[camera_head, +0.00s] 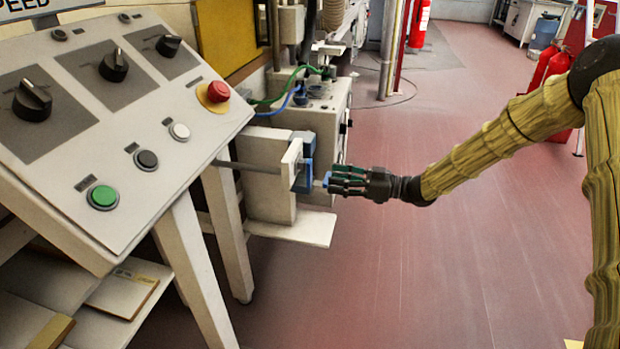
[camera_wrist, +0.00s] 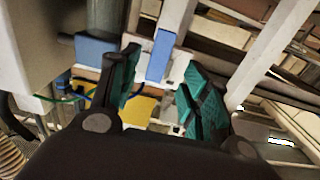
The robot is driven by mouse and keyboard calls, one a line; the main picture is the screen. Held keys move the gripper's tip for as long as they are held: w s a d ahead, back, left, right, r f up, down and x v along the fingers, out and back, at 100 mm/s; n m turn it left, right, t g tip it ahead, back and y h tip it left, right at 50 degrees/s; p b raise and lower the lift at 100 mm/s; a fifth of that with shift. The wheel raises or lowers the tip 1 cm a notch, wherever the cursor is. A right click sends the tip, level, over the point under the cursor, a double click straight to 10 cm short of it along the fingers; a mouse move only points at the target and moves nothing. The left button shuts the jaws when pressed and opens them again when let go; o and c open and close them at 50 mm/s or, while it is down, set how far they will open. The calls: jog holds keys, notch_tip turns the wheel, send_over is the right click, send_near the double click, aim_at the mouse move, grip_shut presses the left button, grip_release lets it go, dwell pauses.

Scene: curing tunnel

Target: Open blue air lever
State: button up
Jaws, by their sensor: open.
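The blue air lever (camera_head: 327,180) is a small blue piece at the right side of the valve, beside the control panel. In the wrist view the lever (camera_wrist: 160,55) is a flat blue bar between the two green-padded fingers. My gripper (camera_head: 338,181) reaches it from the right. In the wrist view my gripper (camera_wrist: 158,78) is open, with a gap between each finger and the bar. A larger blue valve part (camera_head: 304,160) sits on a white bracket behind the lever. The fingers partly hide the lever in the head view.
A sloped control panel (camera_head: 130,120) with knobs and buttons stands left of my gripper. Green and blue hoses (camera_head: 275,104) run behind the valve. The red floor (camera_head: 420,250) below my arm is clear.

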aim_at(310, 175)
jog(key=b+x, duration=0.1)
jog(key=x, duration=0.7)
jog(key=shift+a, duration=0.25)
grip_shut()
